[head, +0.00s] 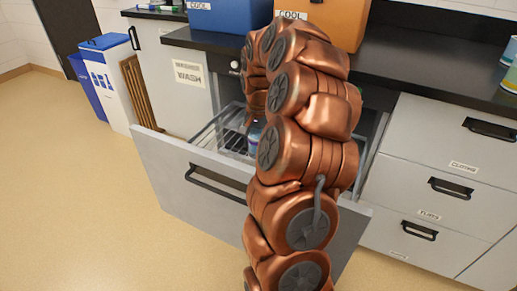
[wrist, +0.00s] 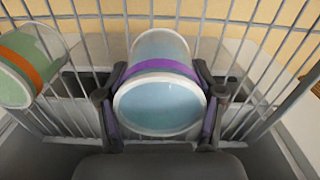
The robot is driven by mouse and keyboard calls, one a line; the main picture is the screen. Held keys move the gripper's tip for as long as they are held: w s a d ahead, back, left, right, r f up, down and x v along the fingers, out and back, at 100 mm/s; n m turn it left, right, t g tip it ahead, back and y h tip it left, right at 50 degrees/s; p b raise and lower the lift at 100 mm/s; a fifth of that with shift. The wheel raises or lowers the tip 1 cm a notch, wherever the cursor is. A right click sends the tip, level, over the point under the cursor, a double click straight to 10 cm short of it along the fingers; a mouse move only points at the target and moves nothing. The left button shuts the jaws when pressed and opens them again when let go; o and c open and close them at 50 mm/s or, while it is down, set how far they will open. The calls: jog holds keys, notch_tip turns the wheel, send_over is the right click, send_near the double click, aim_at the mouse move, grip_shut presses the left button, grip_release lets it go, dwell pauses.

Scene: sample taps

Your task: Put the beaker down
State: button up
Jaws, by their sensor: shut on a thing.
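The beaker (wrist: 160,105), clear with a purple band and a bluish look inside, sits between the fingers of my gripper (wrist: 160,88) in the wrist view. The fingers are shut on its two sides. Its round end faces the camera, and wire bars of the rack (wrist: 232,45) show behind and beside it. I cannot tell whether it touches the rack. In the head view my copper arm hides the gripper; a small bluish vessel (head: 255,132) shows beside the arm, inside the open washer drawer (head: 190,163).
A second vessel (wrist: 35,65) with an orange band lies at the left of the rack, apart from the held beaker. A blue box (head: 225,15) and an orange box (head: 335,20) stand on the black counter (head: 430,70). Closed drawers (head: 440,150) are at the right.

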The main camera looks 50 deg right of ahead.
jog(key=shift+f, duration=1)
jog(key=shift+f, duration=0.15)
jog(key=o, duration=1.1)
jog(key=shift+c, duration=0.2)
notch_tip(320, 180, up, 12)
jog(key=shift+w+f+p, duration=0.1)
jog(key=shift+f+p, duration=0.15)
jog(key=shift+p, duration=0.75)
jog(key=shift+r, duration=0.4)
